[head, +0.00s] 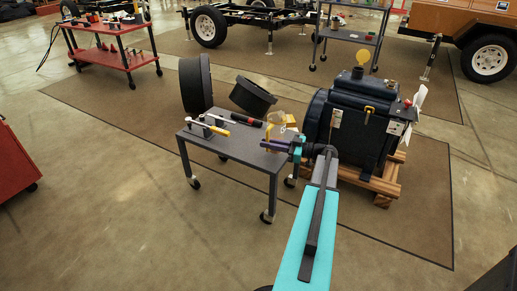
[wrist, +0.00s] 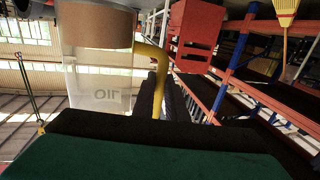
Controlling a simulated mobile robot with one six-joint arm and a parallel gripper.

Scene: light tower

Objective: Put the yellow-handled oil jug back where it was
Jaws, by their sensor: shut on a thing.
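The oil jug (head: 277,120) is a clear container with amber-brown contents and a yellow handle. In the head view it is small, at the far right corner of the grey cart (head: 226,152), partly hidden by my arm. My gripper (head: 292,136) is beside it and shut on it at the handle side. In the wrist view the jug (wrist: 98,88) fills the upper left, with lettering upside down and the yellow handle (wrist: 160,75) running down to the dark jaws. I cannot tell whether the jug's base touches the cart top.
A dark engine (head: 350,118) on a wooden pallet stands close on the right. Two black wheels or tyres (head: 195,84) are behind the cart. Floor left of the cart is clear.

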